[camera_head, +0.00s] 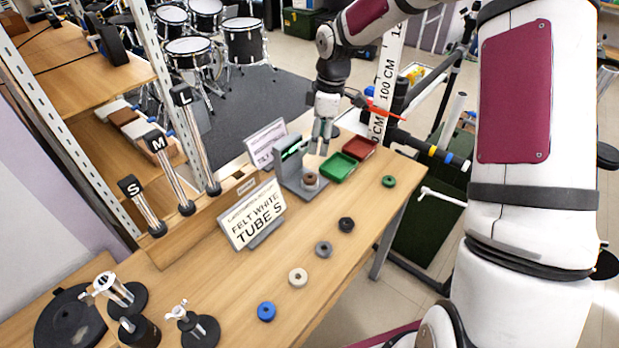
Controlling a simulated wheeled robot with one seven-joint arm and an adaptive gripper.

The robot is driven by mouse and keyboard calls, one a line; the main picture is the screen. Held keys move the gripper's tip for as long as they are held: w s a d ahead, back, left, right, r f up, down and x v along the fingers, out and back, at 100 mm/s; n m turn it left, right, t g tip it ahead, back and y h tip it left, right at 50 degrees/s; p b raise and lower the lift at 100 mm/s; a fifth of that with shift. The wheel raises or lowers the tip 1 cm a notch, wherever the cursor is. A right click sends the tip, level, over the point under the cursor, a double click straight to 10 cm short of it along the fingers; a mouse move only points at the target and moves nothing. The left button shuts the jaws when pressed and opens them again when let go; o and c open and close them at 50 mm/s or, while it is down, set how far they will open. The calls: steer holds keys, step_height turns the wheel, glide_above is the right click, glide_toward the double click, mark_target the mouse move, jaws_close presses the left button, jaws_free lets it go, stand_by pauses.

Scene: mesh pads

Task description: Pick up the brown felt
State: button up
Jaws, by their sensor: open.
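The brown felt (311,179) is a small ring-shaped pad. It sits on the base of a grey stand (288,163) near the far part of the wooden table. My gripper (322,146) is open and points down, just above and behind the brown felt in the picture. No felt shows between its fingers, and the gap between them is hard to make out at this size.
Blue (266,311), cream (298,277), grey (324,249), black (346,225) and green (389,181) pads lie apart on the table (235,290). Green (338,168) and red (361,148) trays stand beside the stand. A sign (252,214) stands to the left.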

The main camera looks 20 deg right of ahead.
glide_above(310, 177)
steer(key=d, duration=0.1)
steer(key=f, duration=0.7)
steer(key=shift+s+d+f, duration=0.2)
steer(key=shift+s+f, duration=0.05)
steer(key=shift+f, duration=0.05)
steer(key=shift+w+a+f, duration=0.1)
steer(key=shift+a+f, duration=0.1)
steer(key=shift+f, duration=0.65)
steer(key=shift+w+a+f, duration=0.1)
steer(key=shift+a+f, duration=0.05)
steer(key=shift+f, duration=0.75)
steer(key=shift+w+a+f, duration=0.1)
steer(key=shift+a+f, duration=0.1)
steer(key=shift+f, duration=0.65)
steer(key=c, duration=0.8)
